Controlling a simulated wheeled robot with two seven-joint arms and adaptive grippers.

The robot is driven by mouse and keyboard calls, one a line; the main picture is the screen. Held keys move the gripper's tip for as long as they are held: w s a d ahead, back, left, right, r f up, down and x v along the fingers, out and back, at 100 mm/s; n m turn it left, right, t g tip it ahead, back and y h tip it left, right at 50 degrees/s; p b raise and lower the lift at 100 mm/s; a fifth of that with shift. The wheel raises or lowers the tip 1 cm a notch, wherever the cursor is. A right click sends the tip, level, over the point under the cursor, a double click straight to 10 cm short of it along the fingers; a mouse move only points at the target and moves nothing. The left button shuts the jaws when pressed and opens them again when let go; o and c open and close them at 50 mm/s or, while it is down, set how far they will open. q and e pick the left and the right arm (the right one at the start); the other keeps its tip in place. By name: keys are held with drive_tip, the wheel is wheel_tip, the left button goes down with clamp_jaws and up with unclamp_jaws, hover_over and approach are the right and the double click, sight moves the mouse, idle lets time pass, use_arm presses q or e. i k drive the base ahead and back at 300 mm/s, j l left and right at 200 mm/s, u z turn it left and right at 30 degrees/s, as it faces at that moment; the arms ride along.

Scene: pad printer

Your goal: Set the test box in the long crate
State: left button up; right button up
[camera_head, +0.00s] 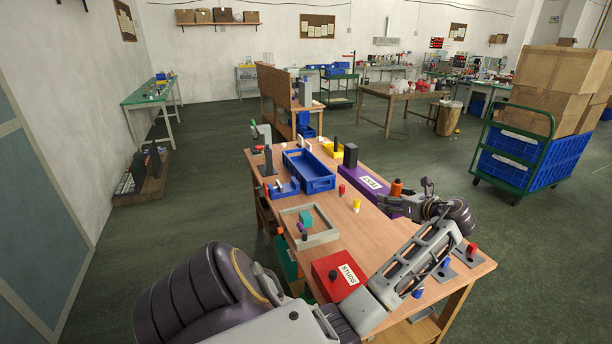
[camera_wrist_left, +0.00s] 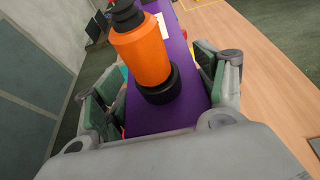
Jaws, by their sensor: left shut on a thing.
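The test box is the long purple box (camera_head: 371,185) with a white label, on the wooden table; its purple top fills the middle of the left wrist view (camera_wrist_left: 190,100). An orange cylinder with black ends (camera_head: 396,188) stands upright at its near end, close under the wrist camera (camera_wrist_left: 145,55). I cannot tell whether the box is lifted. The long crate (camera_head: 317,184) is blue, open and looks empty, left of the box. My right gripper is out of view.
A grey tray (camera_head: 321,239) and red box (camera_head: 339,272) lie nearer.

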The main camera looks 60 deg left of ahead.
sight(307, 174)
drive_tip(key=i+j, duration=0.1)
drive_tip(key=j, duration=2.85)
drive_tip(key=i, duration=0.05)
